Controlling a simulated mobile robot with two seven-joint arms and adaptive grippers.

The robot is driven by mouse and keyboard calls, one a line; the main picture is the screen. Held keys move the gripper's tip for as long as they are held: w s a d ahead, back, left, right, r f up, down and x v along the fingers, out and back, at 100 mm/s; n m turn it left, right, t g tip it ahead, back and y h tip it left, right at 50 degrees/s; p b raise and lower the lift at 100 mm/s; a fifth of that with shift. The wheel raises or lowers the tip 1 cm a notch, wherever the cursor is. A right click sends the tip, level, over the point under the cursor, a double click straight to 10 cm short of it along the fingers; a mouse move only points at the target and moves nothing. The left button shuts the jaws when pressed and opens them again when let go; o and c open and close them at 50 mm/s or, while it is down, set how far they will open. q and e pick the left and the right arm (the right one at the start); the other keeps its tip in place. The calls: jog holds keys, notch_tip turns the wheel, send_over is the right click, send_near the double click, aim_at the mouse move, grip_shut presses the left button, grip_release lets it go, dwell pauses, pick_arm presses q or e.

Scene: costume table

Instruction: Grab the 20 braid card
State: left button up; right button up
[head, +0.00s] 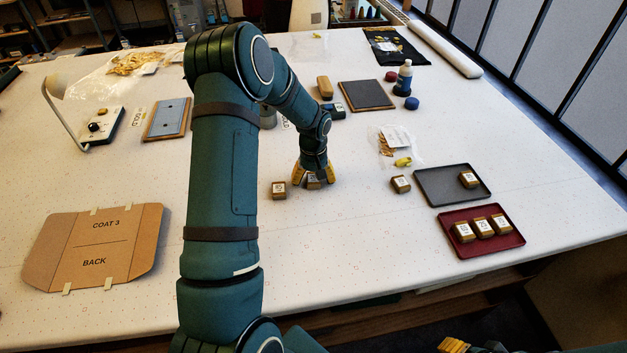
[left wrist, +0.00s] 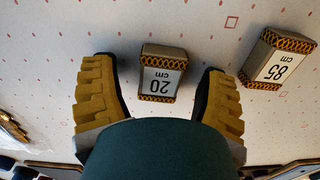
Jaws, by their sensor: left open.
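The 20 braid card is a small block wound with gold and black braid, with a white "20 cm" label. In the left wrist view the 20 braid card (left wrist: 162,75) lies on the table between the two yellow fingers of my left gripper (left wrist: 160,90), with a gap on each side. In the head view my left gripper (head: 314,180) points down at the table, open around the card (head: 313,183), which it partly hides. Yellow fingers of my right gripper (head: 453,345) show at the bottom edge, cut off by the frame.
An 85 cm card (left wrist: 277,60) lies close beside it, also in the head view (head: 279,190). Another card (head: 400,184) lies left of the grey tray (head: 432,188), which holds one card. The red tray (head: 485,249) holds three. A cardboard sheet (head: 95,246) lies front left.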

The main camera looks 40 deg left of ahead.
pick_arm(q)
jog(key=c, duration=1.1)
jog(key=shift+o, duration=0.2)
